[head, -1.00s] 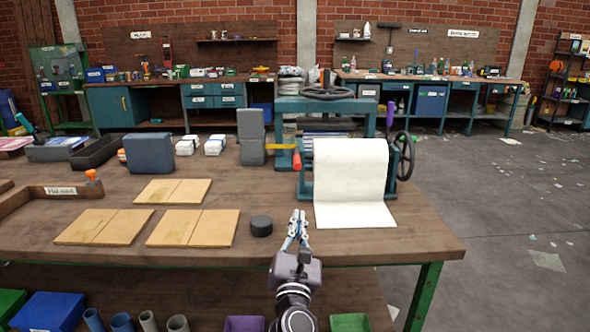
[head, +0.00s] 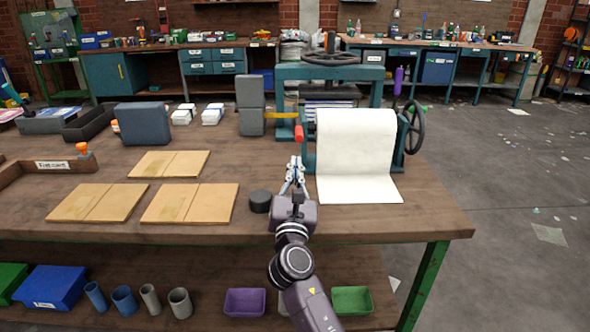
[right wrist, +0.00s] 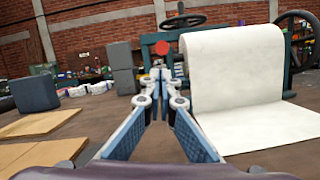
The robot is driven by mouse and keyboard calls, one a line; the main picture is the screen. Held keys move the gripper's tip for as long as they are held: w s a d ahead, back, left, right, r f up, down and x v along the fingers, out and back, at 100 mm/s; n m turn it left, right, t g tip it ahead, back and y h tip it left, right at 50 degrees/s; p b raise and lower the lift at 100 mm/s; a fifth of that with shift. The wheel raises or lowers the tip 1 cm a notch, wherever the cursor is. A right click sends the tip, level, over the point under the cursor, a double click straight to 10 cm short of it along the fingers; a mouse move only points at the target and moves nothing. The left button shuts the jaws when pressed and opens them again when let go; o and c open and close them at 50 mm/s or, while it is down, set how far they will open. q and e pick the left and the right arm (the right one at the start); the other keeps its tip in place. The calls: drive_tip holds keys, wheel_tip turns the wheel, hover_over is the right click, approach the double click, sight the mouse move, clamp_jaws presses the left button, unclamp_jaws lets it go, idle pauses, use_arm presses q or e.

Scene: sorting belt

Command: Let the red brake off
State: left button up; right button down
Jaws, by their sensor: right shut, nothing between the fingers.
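The red brake end (head: 299,132) sticks out at the left side of the paper roll stand; it also shows in the right wrist view (right wrist: 163,47), just above and beyond my fingertips. The white paper roll (head: 355,145) hangs in a teal stand, its sheet lying on the table. My right gripper (head: 296,162) is shut and empty, pointing away from me, a little short of the red brake and left of the paper. It also shows in the right wrist view (right wrist: 160,72), apart from the brake as far as I can tell. My left gripper is not in view.
A black round puck (head: 260,201) lies left of my right gripper. A grey block stack (head: 251,105) stands behind, with a yellow bar (head: 282,115) near the brake. A dark handwheel (head: 413,128) is at the stand's right.

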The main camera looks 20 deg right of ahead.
sight(299, 129)
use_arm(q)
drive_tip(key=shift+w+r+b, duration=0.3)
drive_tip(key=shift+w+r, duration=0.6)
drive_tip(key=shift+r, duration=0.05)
use_arm(e)
drive_tip(key=x, duration=0.6)
drive_tip(key=shift+w, duration=0.3)
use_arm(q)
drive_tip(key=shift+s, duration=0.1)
use_arm(e)
drive_tip(key=shift+d+r, duration=0.1)
